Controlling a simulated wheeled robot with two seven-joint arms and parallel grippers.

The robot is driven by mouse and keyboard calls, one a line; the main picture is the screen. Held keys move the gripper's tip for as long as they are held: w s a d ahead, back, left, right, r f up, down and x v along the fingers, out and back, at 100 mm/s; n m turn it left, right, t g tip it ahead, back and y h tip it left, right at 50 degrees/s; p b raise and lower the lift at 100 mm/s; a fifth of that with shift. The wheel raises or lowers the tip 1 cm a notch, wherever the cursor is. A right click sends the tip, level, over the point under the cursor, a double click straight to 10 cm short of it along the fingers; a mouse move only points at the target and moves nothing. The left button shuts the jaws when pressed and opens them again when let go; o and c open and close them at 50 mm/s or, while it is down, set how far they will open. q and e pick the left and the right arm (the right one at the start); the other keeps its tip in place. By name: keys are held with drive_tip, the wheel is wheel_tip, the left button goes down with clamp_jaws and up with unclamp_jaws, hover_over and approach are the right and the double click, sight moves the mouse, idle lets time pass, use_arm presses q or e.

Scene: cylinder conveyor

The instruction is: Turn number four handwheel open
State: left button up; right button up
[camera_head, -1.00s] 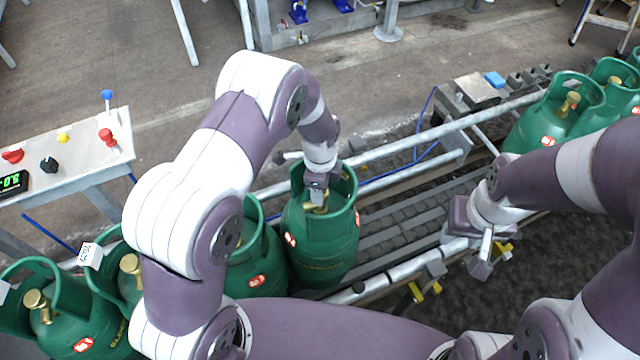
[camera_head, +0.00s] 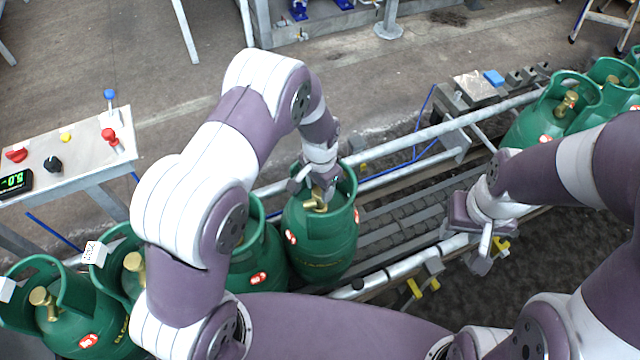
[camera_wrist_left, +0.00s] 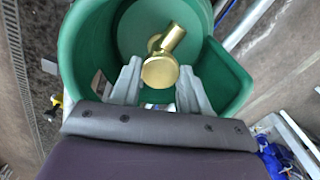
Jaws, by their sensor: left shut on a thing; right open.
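A green gas cylinder (camera_head: 322,232) stands upright on the conveyor below my left gripper. Its brass valve with round handwheel (camera_wrist_left: 160,70) sits inside the green collar (camera_wrist_left: 75,60). My left gripper (camera_head: 322,192) reaches down into the collar and is shut on the handwheel, with one grey finger on each side of it in the left wrist view (camera_wrist_left: 158,88). My right gripper (camera_head: 484,250) is open and empty, low beside the conveyor's front rail. The left arm hides part of the cylinders at the left.
More green cylinders stand at the left (camera_head: 75,315) and at the far right (camera_head: 545,118). A control panel (camera_head: 75,150) with knobs and a red button is at the left. The conveyor rollers (camera_head: 400,215) right of the held cylinder are bare.

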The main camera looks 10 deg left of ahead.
sight(320, 190)
use_arm(q)
drive_tip(key=shift+n, duration=2.2)
drive_tip(key=o, duration=1.1)
drive_tip(key=shift+c, duration=0.2)
wheel_tip(320, 190, up, 13)
drive_tip(key=shift+f, duration=0.15)
drive_tip(key=s+a+r+n, duration=0.1)
drive_tip(key=s+a+r, duration=0.1)
drive_tip(key=s+a, duration=0.2)
drive_tip(key=s+a+r+n+t, duration=0.1)
drive_tip(key=s+a, duration=0.4)
drive_tip(key=s, duration=0.6)
wheel_tip(320, 190, up, 2)
drive_tip(key=shift+s+r+n, duration=0.1)
drive_tip(key=shift+s+n, duration=0.05)
drive_tip(key=shift+n, duration=0.35)
